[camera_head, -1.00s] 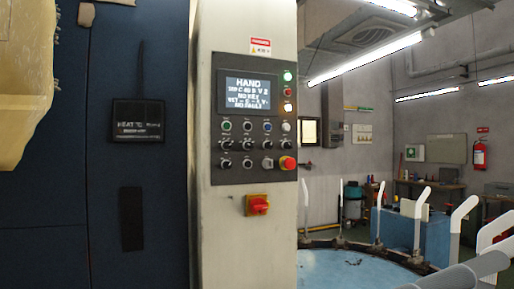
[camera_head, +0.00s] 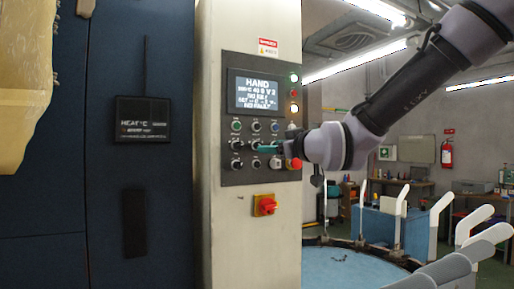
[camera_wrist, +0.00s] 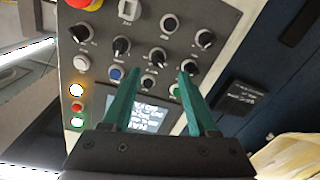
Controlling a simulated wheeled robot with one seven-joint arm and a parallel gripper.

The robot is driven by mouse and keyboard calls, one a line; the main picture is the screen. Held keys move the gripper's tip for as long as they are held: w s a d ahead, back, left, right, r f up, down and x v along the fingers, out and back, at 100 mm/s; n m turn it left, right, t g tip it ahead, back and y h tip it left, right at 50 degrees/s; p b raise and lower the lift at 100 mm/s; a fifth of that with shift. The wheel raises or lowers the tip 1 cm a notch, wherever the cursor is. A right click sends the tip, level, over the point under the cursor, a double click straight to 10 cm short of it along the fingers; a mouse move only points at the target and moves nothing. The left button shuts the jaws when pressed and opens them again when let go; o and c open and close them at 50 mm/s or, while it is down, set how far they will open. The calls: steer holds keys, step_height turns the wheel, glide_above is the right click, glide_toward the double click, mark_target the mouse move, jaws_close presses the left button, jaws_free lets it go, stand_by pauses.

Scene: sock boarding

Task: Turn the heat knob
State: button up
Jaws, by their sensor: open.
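The grey control panel (camera_head: 232,112) on the pale column carries several black knobs and buttons. Their labels are too small to read, so I cannot tell which is the heat knob. My gripper (camera_head: 258,147) is in front of the panel's lower half, hiding some controls. In the wrist view, which is turned roughly upside down, its teal fingers (camera_wrist: 160,73) are apart and empty. A black knob (camera_wrist: 157,56) shows between and beyond the fingertips, and another knob (camera_wrist: 190,67) is close to the right fingertip. I cannot tell whether the fingers touch anything.
A red emergency stop (camera_head: 293,163) is just below my gripper. A lit screen (camera_head: 252,91) is above the knobs. A red switch (camera_head: 265,205) sits lower on the column. A dark box marked HEAT °C (camera_head: 142,120) is on the blue door at left. A round blue table (camera_head: 350,268) stands at right.

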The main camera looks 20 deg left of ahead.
steer(key=x, duration=0.6)
steer(key=shift+w, duration=0.3)
jaws_close()
